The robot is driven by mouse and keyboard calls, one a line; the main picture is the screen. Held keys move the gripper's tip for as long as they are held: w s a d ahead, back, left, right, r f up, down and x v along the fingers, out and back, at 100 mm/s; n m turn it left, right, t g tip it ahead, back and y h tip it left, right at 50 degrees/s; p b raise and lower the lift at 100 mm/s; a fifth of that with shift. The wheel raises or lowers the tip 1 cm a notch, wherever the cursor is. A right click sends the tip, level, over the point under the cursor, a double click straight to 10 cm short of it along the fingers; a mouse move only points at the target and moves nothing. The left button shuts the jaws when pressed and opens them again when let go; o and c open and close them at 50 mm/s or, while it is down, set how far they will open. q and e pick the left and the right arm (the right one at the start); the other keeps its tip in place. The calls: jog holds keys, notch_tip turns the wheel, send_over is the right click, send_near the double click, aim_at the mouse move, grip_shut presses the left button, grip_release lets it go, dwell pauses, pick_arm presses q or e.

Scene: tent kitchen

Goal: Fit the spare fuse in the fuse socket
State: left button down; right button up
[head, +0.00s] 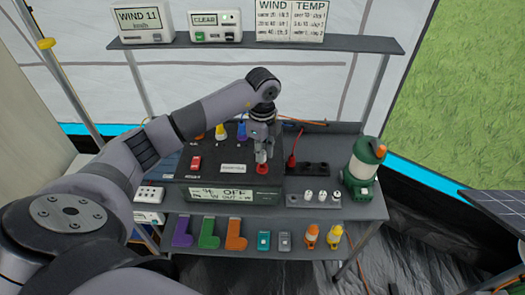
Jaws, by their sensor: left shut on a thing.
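My left gripper (262,150) comes down from above, over the right part of the black power box. It is shut on a small pale thing (261,157), which looks like the spare fuse and is mostly hidden by the fingers. Directly below is a red round fitting (262,169) on the box top, which looks like the fuse socket. The held thing is at or just above it; I cannot tell whether it is inside. My right gripper is not in view.
A grey rack (299,202) with white fuse-like pieces stands right of the box, before a black socket strip (309,169). A green lantern (363,160) stands at the right end. A red switch (196,162) and coloured plugs are on the box.

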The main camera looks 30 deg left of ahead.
pick_arm(q)
jog(key=shift+f+b, duration=0.85)
jog(key=shift+f, duration=0.6)
jog(key=c, duration=1.4)
grip_release()
jog(key=shift+r, duration=0.1)
notch_tip(320, 180, up, 12)
jog(key=shift+f, duration=0.1)
